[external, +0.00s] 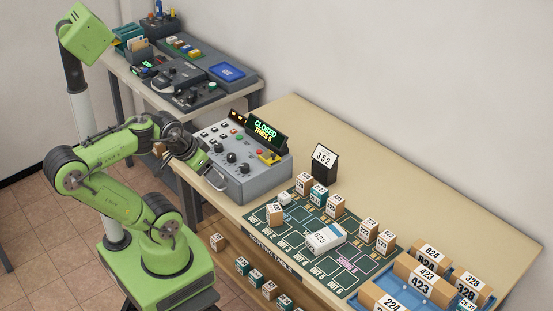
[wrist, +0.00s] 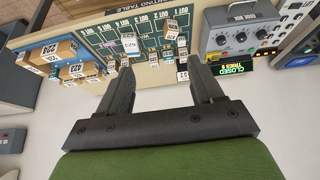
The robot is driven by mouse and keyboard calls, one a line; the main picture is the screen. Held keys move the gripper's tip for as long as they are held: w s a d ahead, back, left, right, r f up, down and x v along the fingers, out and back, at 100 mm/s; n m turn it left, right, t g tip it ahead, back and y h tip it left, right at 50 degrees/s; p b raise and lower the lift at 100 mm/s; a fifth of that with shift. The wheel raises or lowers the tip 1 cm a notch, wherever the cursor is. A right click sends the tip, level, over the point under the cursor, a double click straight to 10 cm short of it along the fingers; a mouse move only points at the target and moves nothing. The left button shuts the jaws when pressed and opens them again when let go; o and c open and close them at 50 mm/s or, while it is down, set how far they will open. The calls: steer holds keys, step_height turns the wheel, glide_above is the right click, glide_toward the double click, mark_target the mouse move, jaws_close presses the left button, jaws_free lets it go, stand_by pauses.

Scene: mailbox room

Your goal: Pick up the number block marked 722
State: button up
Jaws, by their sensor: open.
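Several small cardboard-coloured number blocks with white labels stand on the green sorting mat (external: 350,272), such as one block (external: 369,228) and its neighbour (external: 386,242) at the right. Others include a block (external: 335,206) near the back and a block (external: 275,215) at the left. Their labels are too small to read surely, so I cannot tell which is 722. My gripper (external: 203,168) is at the left end of the table, by the grey control box, apart from the blocks. In the wrist view my gripper (wrist: 160,72) is open, with nothing between its fingers.
The grey control box (external: 245,180) has a display reading CLOSED. A white box marked 623 (external: 321,236) lies on the mat. A black stand (external: 325,165) shows 352. Blue trays (external: 372,295) with larger numbered boxes fill the right end. More blocks (external: 242,265) sit below.

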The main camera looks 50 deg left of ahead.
steer(key=w+a+f+m+g+b, duration=0.2)
steer(key=w+f, duration=0.1)
steer(key=w, duration=0.4)
steer(key=w+a+f+m+g+b, duration=0.1)
steer(key=w+f+m+g+b, duration=0.15)
steer(key=w, duration=0.45)
steer(key=m+g+y+b, duration=0.3)
steer(key=m+y+b, duration=0.3)
steer(key=m+y, duration=0.25)
glide_toward(287, 197)
steer(key=s+a+r, duration=0.1)
steer(key=s+r, duration=0.3)
steer(key=s, duration=0.1)
steer(key=w+d+f+m+y, duration=0.1)
steer(key=d+f, duration=0.1)
steer(key=w+d+f+m+t+y+b, duration=0.1)
steer(key=d+f+m+y, duration=0.1)
steer(key=d, duration=0.1)
steer(key=w+d+f+m+t+y, duration=0.1)
steer(key=d+f+m+y, duration=0.1)
steer(key=shift+w+d+b, duration=0.15)
steer(key=shift+d+b, duration=0.1)
steer(key=shift+b, duration=0.15)
steer(key=b+x, duration=0.2)
steer(key=x, duration=1.4)
steer(key=shift+w+r+b, duration=0.1)
steer(key=shift+b, duration=0.2)
steer(key=shift+d+r, duration=0.1)
steer(key=c, duration=1)
steer(key=shift+c, duration=0.2)
